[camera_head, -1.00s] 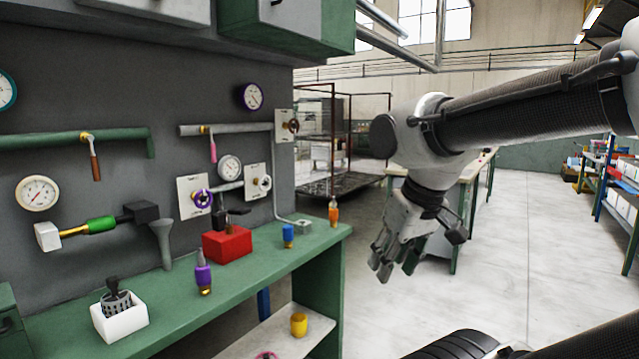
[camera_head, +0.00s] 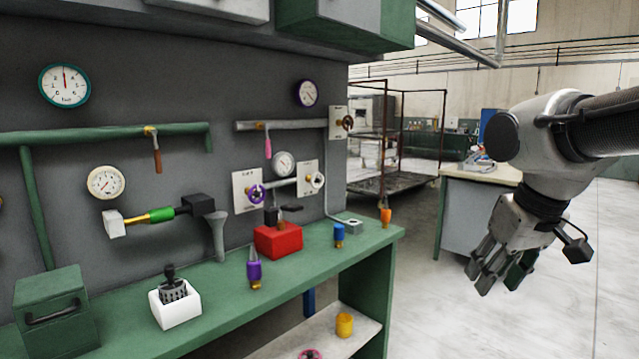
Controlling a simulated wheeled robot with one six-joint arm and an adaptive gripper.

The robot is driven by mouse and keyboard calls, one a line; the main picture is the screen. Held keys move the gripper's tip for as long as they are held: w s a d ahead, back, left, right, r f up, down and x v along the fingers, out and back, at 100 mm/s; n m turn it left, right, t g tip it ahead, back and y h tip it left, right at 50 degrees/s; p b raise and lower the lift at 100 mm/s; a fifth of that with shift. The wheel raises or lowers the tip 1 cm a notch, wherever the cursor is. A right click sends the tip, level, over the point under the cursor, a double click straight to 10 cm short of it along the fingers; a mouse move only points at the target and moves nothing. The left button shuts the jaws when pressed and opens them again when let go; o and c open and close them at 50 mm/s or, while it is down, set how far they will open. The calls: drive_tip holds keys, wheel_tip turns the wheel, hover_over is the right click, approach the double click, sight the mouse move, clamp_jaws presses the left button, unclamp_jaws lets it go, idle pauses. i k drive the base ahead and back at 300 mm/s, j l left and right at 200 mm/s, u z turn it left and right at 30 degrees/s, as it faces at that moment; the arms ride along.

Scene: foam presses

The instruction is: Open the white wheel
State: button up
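The white wheel (camera_head: 317,181) is a small round handwheel on a white plate (camera_head: 307,169) fixed to the dark wall panel, above the right part of the green bench. A pipe joins it to a purple wheel (camera_head: 256,193) on its left. My gripper (camera_head: 489,281) hangs in the air at the right, fingers pointing down, clear of the bench and apart from the wheel. Nothing shows between its fingers. The fingers overlap from this angle, so their opening is unclear.
The green bench (camera_head: 120,341) carries a red box (camera_head: 278,240), a white holder (camera_head: 175,308), and purple, blue and orange bottles. A brown wheel (camera_head: 347,123) is up and right of the white one. A wire cage cart (camera_head: 395,182) stands behind. The floor at right is clear.

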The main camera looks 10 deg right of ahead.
sight(317, 181)
drive_tip(key=i+j, duration=0.1)
drive_tip(key=i, duration=1.15)
